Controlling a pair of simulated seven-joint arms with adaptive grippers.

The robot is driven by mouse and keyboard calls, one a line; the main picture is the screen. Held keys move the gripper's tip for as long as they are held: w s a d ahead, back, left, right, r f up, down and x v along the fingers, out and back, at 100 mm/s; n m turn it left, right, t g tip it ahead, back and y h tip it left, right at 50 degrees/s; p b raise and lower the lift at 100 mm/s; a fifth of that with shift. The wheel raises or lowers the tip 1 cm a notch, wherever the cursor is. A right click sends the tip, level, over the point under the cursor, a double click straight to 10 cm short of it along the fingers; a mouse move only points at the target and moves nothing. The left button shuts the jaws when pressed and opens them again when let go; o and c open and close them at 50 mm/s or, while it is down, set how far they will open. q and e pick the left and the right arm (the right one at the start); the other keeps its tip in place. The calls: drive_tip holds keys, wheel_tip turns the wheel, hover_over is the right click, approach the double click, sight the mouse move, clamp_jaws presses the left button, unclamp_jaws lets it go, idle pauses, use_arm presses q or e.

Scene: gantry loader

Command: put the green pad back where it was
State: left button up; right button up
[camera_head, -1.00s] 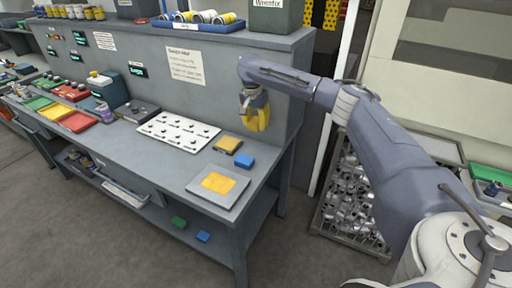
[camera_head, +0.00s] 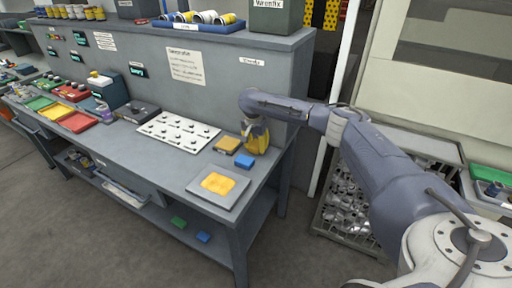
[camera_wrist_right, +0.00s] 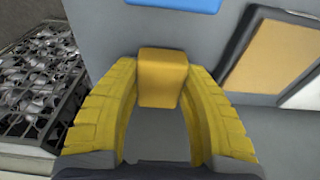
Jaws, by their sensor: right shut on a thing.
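My right gripper (camera_head: 256,138) is low over the right end of the grey bench, beside the blue block (camera_head: 244,161). In the right wrist view its yellow fingers (camera_wrist_right: 162,85) are shut on a small yellow-orange block (camera_wrist_right: 162,77). Whether the block touches the bench I cannot tell. A small green block (camera_head: 179,222), the likeliest green pad, lies on the lower shelf, away from the gripper. My left gripper is not in view.
On the bench are a tan square pad (camera_head: 228,145), a grey plate with a yellow patch (camera_head: 218,184) and a white board with knobs (camera_head: 178,131). A second blue block (camera_head: 203,237) lies on the shelf. A crate of metal parts (camera_head: 348,205) stands to the right.

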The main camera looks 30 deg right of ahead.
sight(254, 146)
drive_tip(key=shift+f, duration=0.3)
drive_tip(key=shift+f, duration=0.1)
drive_tip(key=o, duration=1)
drive_tip(key=r, duration=0.4)
drive_tip(key=a+r, duration=0.1)
drive_tip(key=r, duration=0.3)
drive_tip(key=s+r, duration=0.1)
drive_tip(key=r, duration=0.3)
drive_tip(key=shift+a, duration=0.3)
